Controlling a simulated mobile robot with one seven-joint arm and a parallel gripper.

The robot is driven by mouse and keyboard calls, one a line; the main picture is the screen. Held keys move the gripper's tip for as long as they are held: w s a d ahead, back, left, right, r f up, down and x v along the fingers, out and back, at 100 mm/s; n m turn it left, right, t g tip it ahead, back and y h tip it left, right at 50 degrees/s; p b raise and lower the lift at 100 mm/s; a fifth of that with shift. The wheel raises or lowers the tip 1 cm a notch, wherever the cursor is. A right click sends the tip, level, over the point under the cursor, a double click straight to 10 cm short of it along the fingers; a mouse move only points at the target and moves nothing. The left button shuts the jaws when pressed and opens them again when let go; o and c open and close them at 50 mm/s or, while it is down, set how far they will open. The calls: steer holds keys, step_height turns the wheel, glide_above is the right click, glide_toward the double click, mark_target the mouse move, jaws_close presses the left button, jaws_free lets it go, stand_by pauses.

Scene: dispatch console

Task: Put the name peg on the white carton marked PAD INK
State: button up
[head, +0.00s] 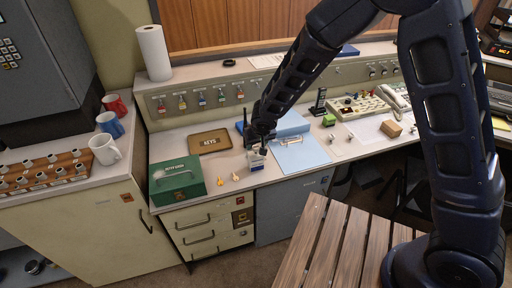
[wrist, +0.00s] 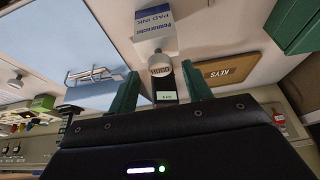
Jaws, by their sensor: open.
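The white carton (head: 257,161) with blue print stands near the front edge of the console. In the wrist view, the carton (wrist: 154,22) shows the words PAD INK. The name peg (wrist: 160,65) has a round pale end against the carton's near face and a dark part with a small pale label between my fingers. My gripper (wrist: 160,92) has green fingers apart on either side of the peg, with gaps showing. In the head view, my gripper (head: 261,140) is just above the carton. Whether the peg rests fully on the carton is hard to tell.
A brown KEYS tray (head: 209,142) and a green box (head: 178,181) lie left of the carton. A blue sheet (head: 299,153) with a metal item lies right.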

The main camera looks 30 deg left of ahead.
steer(key=v, duration=0.9)
steer(key=w+d+r+m+h, duration=0.1)
steer(key=w+d+r+m, duration=0.1)
steer(key=w+d+r, duration=0.6)
steer(key=w+d+r+m+t, duration=0.1)
steer(key=w+d+r, duration=0.2)
steer(key=d, duration=0.9)
steer(key=w+d+r+m+h, duration=0.1)
steer(key=w+d+r+m, duration=0.1)
steer(key=w+d+r, duration=0.6)
steer(key=s+d+r+m+h, duration=0.1)
steer(key=s+d+r, duration=0.15)
steer(key=d, duration=0.75)
steer(key=s+d+r+m, duration=0.1)
steer(key=s+d, duration=0.3)
steer(key=d, duration=0.5)
steer(key=s+d+r+m, duration=0.1)
steer(key=s+d+m, duration=0.1)
steer(key=s+d, duration=0.9)
steer(key=shift+d+r, duration=0.3)
steer(key=shift+r, duration=0.05)
